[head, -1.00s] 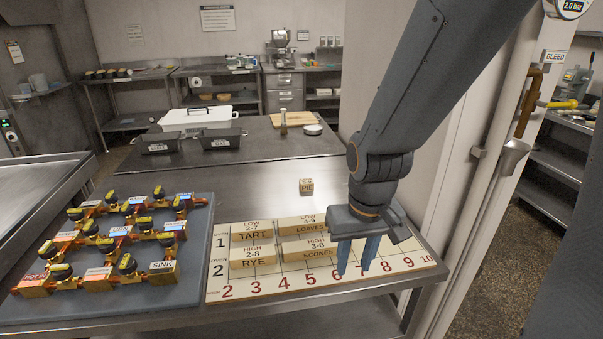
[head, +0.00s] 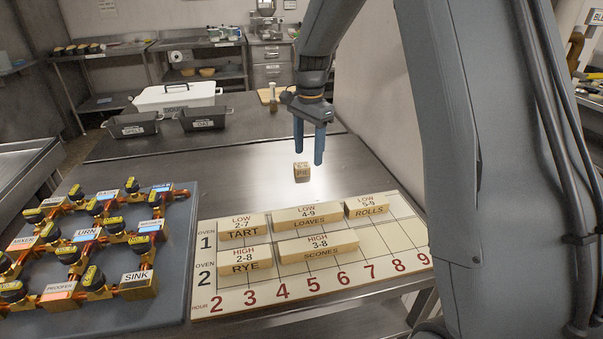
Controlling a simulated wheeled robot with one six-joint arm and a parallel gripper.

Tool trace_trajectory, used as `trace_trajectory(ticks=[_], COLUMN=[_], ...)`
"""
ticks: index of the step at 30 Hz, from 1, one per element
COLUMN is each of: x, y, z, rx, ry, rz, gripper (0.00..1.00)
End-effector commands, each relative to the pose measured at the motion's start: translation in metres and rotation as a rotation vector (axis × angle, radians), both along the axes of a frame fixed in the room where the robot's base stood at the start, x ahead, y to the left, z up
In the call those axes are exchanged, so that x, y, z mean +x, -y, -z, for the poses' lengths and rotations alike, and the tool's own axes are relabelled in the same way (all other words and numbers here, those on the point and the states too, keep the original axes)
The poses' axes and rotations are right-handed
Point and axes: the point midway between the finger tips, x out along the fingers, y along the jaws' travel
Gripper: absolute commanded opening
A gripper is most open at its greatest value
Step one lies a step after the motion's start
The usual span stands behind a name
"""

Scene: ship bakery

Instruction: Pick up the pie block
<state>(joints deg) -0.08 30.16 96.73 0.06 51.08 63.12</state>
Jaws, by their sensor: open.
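The pie block (head: 301,172) is a small tan wooden cube with dark lettering. It stands on the bare steel counter behind the schedule board. My gripper (head: 308,160) points down with its two blue fingers apart. The fingers appear just above or behind the block in the picture, one to each side of it. I cannot tell the exact height or depth between them. Nothing is held.
The schedule board (head: 384,264) in front carries the tart, rye, loaves, scones and rolls blocks (head: 366,207). A grey valve panel (head: 177,262) lies at left. Dark pans (head: 203,119) and a white lidded container (head: 176,96) stand farther back. Steel around the pie block is clear.

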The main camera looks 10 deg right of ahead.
Motion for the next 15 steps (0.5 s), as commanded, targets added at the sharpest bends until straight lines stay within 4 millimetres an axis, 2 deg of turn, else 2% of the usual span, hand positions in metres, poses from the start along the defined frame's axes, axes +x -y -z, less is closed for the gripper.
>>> trace_trajectory(ticks=[1, 6, 10, 15], x=[0.022, 0.069, 0.087, 0.093], y=[0.000, 0.000, 0.000, 0.000], z=[0.006, 0.010, 0.012, 0.019], rx=[0.002, 0.007, 0.007, 0.007], ry=[-0.006, -0.026, -0.033, -0.039], rz=[0.083, 0.331, 0.441, 0.490], gripper=[0.53, 0.53, 0.53, 0.53])
